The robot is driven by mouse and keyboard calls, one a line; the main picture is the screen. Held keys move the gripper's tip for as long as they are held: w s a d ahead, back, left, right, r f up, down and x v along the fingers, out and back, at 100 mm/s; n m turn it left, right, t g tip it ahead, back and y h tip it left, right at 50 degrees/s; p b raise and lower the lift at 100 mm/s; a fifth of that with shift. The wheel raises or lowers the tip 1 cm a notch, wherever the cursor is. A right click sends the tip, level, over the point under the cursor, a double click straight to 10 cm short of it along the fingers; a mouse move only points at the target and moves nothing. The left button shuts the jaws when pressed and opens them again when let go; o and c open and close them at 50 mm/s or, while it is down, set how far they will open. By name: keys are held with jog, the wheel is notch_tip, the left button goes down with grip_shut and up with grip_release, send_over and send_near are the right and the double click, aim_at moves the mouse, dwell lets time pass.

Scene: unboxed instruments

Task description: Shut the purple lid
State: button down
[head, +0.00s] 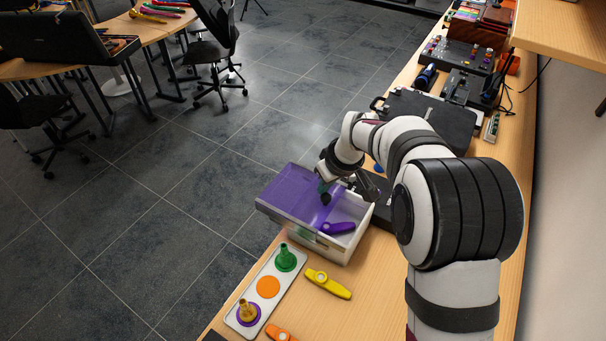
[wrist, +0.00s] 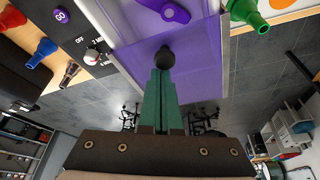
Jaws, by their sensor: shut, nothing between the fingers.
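The purple lid (head: 290,191) is a see-through sheet on a white box (head: 348,246). It is slid part way off toward the left, and the box's right part is open, with a purple kazoo (head: 338,228) inside. The lid also shows in the wrist view (wrist: 202,62), with a dark round knob (wrist: 165,57) on it. My gripper (head: 324,188) is over the lid, with its green fingers shut and empty. In the wrist view the fingertips (wrist: 160,76) are right by the knob; I cannot tell whether they touch it.
A yellow kazoo (head: 328,284) and an orange kazoo (head: 279,334) lie nearby. A black case (head: 430,118) lies behind. The lid overhangs the table's left edge.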

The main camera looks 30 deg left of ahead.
jog(key=d, duration=0.8)
jog(key=w+a+r, duration=0.1)
jog(key=w+a, duration=0.1)
jog(key=a, duration=0.2)
jog(key=d+v, duration=0.1)
jog(key=v, duration=0.9)
jog(key=s+d+r+m, duration=0.2)
jog(key=s+d+m, duration=0.3)
jog(key=s+d, duration=0.3)
jog(key=s+d+f+m+g+h, duration=0.1)
jog(key=s+d+m, duration=0.5)
jog(key=s, duration=0.4)
jog(key=s+d+f+m+g, duration=0.1)
jog(key=s+d+f+m, duration=0.1)
jog(key=s+d+m, duration=0.4)
jog(key=s+m, duration=0.1)
jog(key=s, duration=0.3)
jog(key=shift+s+d+f+h, duration=0.25)
jog(key=shift+s+h, duration=0.15)
